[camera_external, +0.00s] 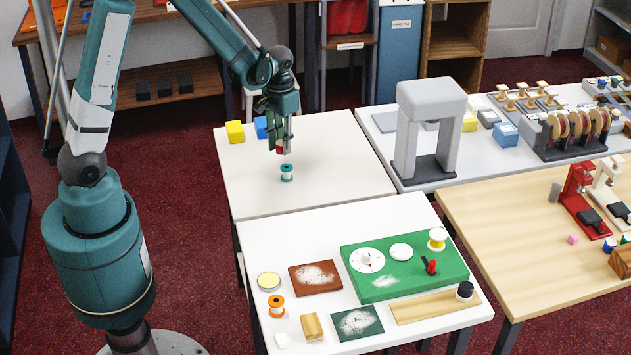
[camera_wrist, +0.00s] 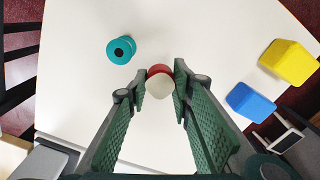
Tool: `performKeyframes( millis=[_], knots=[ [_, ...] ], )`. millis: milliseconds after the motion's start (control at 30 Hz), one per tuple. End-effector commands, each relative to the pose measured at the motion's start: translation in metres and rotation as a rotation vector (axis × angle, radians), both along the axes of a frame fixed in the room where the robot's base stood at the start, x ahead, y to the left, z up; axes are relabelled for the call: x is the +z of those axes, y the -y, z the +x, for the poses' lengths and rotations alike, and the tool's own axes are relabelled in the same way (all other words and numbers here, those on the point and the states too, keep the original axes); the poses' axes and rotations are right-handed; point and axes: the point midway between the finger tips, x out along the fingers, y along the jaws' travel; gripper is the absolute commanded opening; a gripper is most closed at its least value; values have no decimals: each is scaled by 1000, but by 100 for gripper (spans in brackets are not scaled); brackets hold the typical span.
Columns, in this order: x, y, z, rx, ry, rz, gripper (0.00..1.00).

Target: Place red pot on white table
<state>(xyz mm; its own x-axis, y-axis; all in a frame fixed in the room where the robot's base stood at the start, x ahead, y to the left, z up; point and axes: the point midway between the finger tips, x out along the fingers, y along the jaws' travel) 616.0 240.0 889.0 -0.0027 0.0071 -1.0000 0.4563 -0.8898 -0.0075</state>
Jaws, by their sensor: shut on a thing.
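A small red pot (camera_wrist: 159,70) with a pale face sits between my fingertips; in the external view only a bit of red (camera_external: 280,150) shows below the fingers. My gripper (camera_external: 281,146) is shut on it, and the two green fingers flank it in the wrist view (camera_wrist: 160,84). It is over a white table (camera_external: 340,180) at the back; I cannot tell whether the pot touches the tabletop. A second white table (camera_external: 262,240) stands in front, holding boards and small items.
A teal spool (camera_external: 286,173) stands close in front of the gripper. A yellow block (camera_external: 235,131) and a blue block (camera_external: 261,127) sit near the back left edge. A grey arch (camera_external: 430,95) stands on the table to the right. The back table's right half is clear.

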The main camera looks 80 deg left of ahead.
Motion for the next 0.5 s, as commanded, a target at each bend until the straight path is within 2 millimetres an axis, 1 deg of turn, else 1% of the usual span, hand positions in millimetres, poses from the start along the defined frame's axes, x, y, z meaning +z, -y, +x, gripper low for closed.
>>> performKeyframes(
  millis=[33, 133, 500],
  knots=[
    [-5, 0, 0, 0, 0, 0, 11],
    [-10, 0, 0, 0, 0, 0, 11],
    [-11, 0, 0, 0, 0, 0, 11]
  ],
)
